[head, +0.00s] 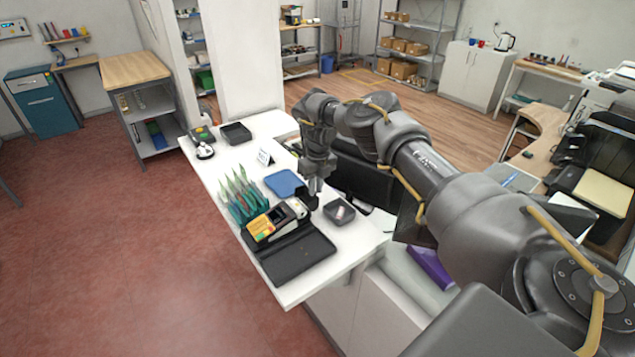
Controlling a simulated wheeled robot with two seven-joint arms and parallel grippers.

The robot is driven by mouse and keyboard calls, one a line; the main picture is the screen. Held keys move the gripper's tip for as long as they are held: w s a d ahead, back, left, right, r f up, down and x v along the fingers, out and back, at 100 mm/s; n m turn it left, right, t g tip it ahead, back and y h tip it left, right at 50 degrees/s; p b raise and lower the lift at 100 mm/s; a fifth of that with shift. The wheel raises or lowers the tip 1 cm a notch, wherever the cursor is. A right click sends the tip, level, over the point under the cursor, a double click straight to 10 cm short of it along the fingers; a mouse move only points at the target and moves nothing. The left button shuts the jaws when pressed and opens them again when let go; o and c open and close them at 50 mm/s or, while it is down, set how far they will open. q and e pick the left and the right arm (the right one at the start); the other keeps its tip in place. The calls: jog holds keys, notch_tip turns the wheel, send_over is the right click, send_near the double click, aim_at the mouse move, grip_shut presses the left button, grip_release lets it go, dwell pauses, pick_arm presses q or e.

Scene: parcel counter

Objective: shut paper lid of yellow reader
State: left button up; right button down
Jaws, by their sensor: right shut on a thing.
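The yellow reader (268,222) is a small device with a yellow face, at the near end of the white counter. Its pale paper lid (296,207) is at its right end, up against my right gripper (311,200). My right gripper points down at the end of my dark arm and is shut on the lid's edge. The contact is small and partly hidden, and the lid's exact angle cannot be told. My left gripper is not in view.
A black tray or mat (297,258) lies before the reader. A small dark tray (339,212) is to the right, a blue pad (284,183) behind, and green upright holders (240,194) to the left. The white counter (222,165) has free room farther back.

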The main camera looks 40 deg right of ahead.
aim_at(306, 188)
jog(key=shift+a+r+h, duration=0.3)
jog(key=shift+a+h, duration=0.1)
jog(key=shift+a+h+p, duration=0.3)
jog(key=shift+a+h, duration=0.15)
jog(key=shift+h, duration=0.25)
pick_arm(q)
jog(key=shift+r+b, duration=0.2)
jog(key=shift+b, duration=0.3)
pick_arm(e)
jog(key=shift+w+a+r+h, duration=0.1)
jog(key=shift+a+h, duration=0.4)
jog(key=shift+h, duration=0.3)
jog(key=shift+a+r+h, duration=0.1)
jog(key=shift+a+h, duration=0.4)
jog(key=shift+h, duration=0.3)
jog(key=c, duration=1.5)
grip_release()
jog(key=shift+o, duration=0.2)
jog(key=shift+r, duration=0.1)
